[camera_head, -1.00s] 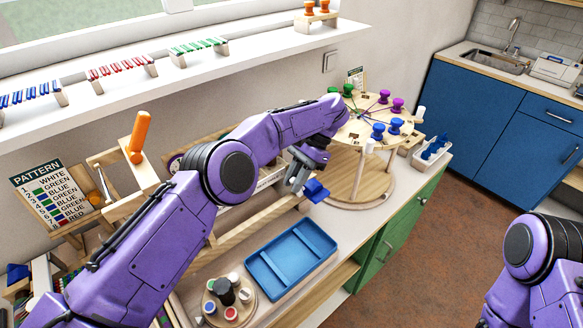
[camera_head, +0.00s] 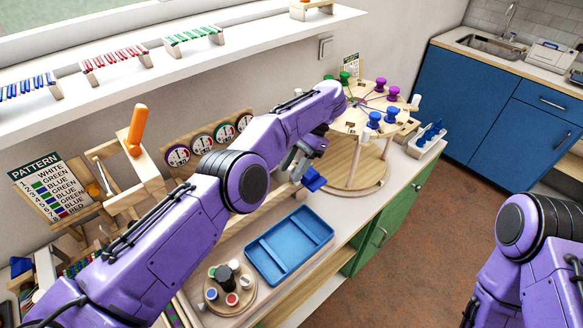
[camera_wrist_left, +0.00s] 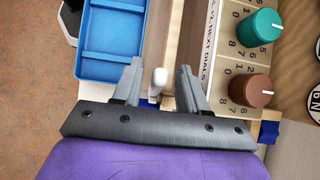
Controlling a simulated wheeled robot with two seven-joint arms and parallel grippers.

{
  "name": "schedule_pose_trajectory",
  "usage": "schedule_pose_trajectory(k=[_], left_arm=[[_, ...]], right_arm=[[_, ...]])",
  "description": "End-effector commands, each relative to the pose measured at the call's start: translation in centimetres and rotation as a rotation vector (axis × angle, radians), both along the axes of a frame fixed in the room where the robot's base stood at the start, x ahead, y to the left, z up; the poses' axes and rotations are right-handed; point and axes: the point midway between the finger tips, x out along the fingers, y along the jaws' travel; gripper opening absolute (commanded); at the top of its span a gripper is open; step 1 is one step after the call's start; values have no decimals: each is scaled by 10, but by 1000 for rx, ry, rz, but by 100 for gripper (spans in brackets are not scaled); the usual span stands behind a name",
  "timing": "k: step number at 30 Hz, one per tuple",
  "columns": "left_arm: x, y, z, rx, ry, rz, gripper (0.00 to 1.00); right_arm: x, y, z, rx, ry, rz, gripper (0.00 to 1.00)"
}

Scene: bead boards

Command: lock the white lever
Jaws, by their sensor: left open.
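The white lever (camera_wrist_left: 158,82) shows as a small rounded white handle in the left wrist view. It lies between the two grey fingers of my left gripper (camera_wrist_left: 160,68), with visible gaps beside it; I cannot tell whether either finger touches it. The lever is not visible in the head view; my arm and gripper cover that area. My right gripper is outside the frames; only part of that arm shows.
A blue tray (camera_head: 289,244) lies near the bench front. A teal knob (camera_wrist_left: 259,27) and a brown knob (camera_wrist_left: 251,90) stand on a numbered panel beside the right finger. A round wooden bead stand (camera_head: 352,180) is farther back. An orange handle (camera_head: 138,125) stands at left.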

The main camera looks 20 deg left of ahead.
Motion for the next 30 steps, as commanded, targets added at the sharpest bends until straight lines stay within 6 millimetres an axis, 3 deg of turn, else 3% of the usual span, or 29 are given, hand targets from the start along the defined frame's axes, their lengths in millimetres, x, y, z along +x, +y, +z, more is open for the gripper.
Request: schedule_pose_trajectory(k=[4,6,11,16,18,21,25,30], left_arm=[[2,2,28,1,-10,4,43],[-3,2,25,-3,-3,4,43],[-20,-3,45,-3,-7,0,43],[-50,-10,83,0,-7,1,43],[-67,-14,84,-2,-6,0,43],[-92,-20,98,0,-6,1,43],[-117,-26,114,1,-5,1,43],[-133,-31,124,-1,-3,2,43]], right_arm=[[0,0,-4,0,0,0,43],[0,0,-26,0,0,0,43],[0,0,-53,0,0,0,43],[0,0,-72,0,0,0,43],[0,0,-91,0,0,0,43],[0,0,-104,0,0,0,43],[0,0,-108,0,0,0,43],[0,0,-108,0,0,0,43]])
